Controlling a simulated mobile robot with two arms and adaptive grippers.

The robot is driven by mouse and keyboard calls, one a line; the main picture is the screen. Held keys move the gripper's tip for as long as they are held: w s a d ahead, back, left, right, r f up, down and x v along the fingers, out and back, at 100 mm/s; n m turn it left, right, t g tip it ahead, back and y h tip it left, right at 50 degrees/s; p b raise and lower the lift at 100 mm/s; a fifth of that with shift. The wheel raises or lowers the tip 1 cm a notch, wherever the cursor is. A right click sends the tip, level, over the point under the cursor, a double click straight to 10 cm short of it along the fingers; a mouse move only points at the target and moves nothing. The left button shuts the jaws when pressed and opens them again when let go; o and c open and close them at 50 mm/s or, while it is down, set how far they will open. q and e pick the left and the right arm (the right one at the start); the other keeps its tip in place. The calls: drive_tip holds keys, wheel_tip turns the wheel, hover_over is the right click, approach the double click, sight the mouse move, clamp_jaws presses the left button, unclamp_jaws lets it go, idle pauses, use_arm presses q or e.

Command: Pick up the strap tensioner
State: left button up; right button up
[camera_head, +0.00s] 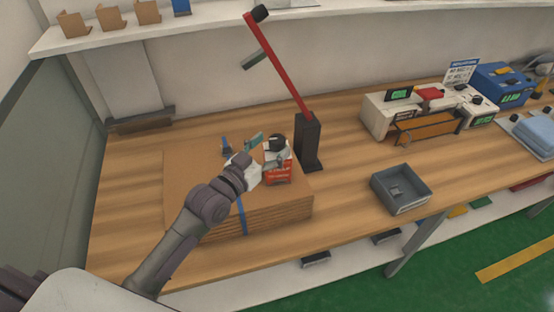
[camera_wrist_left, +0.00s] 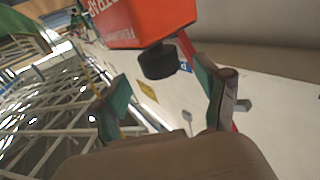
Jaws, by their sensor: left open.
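The strap tensioner (camera_head: 278,174) is a red-orange and white device with a black round part on top. It stands on a stack of flat cardboard (camera_head: 185,185) on the wooden bench. My left gripper (camera_head: 266,150) is beside it, at its upper left, and partly hides it. In the left wrist view the red tensioner (camera_wrist_left: 150,22) with partly readable lettering and a black knob shows beyond the fingers. The left gripper's fingers (camera_wrist_left: 168,98) are apart with nothing between them. My right gripper is not in view.
A blue strap (camera_head: 241,214) runs over the cardboard. A black stand (camera_head: 308,142) with a slanted red arm rises just behind right of the tensioner. A grey bin (camera_head: 417,205) sits further right, with machines (camera_head: 390,112) behind. Bench around the bin is clear.

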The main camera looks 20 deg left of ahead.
use_arm(q)
drive_tip(key=x, duration=0.2)
drive_tip(key=shift+w, duration=0.35)
drive_tip(key=shift+w+d, duration=0.1)
drive_tip(key=shift+w, duration=0.2)
drive_tip(key=shift+s, duration=0.15)
drive_tip(key=shift+c, duration=1.9)
clamp_jaws()
drive_tip(key=shift+r, duration=0.1)
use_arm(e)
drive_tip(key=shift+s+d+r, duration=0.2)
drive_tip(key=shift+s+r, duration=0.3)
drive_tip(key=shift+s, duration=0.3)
